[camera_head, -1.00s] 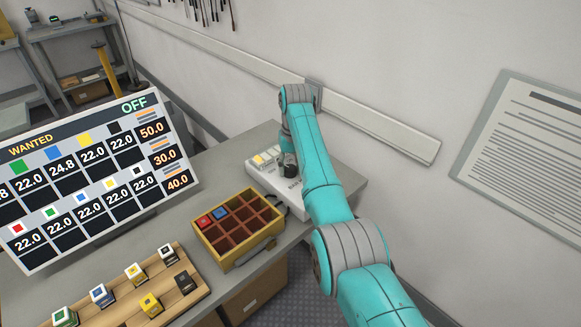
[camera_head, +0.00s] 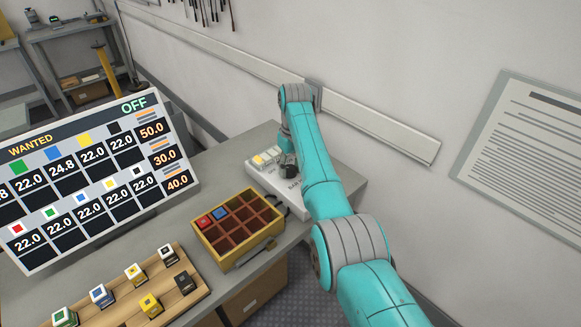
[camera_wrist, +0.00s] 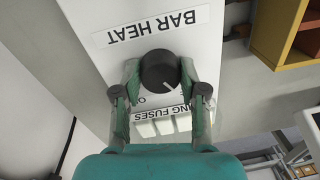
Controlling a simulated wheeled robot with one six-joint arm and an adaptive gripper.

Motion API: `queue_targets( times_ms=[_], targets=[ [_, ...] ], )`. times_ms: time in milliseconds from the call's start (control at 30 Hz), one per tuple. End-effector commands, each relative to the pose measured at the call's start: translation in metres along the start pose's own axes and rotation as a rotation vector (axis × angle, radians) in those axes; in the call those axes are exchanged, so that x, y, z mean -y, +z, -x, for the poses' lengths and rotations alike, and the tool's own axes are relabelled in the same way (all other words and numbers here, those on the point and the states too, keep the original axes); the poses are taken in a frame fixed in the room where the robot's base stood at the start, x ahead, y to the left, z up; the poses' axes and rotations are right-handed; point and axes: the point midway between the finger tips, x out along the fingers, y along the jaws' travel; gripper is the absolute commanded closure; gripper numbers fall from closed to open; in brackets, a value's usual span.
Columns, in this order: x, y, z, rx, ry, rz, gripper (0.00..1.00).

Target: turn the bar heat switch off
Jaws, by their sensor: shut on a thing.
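The bar heat switch is a round black knob (camera_wrist: 158,69) with a white pointer line, on a white box (camera_wrist: 92,15) labelled BAR HEAT. In the wrist view the pointer slants to the lower right. My gripper (camera_wrist: 159,73) is shut on the knob, one finger on each side. In the head view the knob (camera_head: 289,172) sits below the end of my arm, on the white box (camera_head: 262,180) near the wall. The display (camera_head: 90,180) reads OFF at its upper right.
White fuse slots (camera_wrist: 165,126) lie beside the knob. A yellow box (camera_head: 240,262) with dark red compartments stands close to the white box. A wooden rack (camera_head: 195,297) holds several coloured fuses at the front. The wall is close behind my arm.

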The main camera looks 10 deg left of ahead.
Motion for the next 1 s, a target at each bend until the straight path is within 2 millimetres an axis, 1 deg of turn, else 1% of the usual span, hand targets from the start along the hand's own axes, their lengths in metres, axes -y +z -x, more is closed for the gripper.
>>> queue_targets(
  times_ms=[67, 100, 200, 500, 633, 767, 1000],
  targets=[
    [-0.001, 0.0, 0.0, 0.0, 0.001, 0.0, 0.93],
    [0.0, 0.0, 0.0, 0.0, 0.001, 0.0, 0.56],
    [0.0, 0.0, 0.0, 0.0, 0.0, 0.0, 0.33],
    [0.0, 0.0, 0.001, 0.0, 0.0, -0.001, 0.33],
    [0.0, 0.0, 0.009, -0.001, 0.001, -0.001, 0.33],
    [0.0, -0.001, 0.028, -0.002, 0.001, -0.001, 0.33],
    [-0.001, -0.001, 0.077, -0.003, 0.001, -0.001, 0.33]
  ],
)
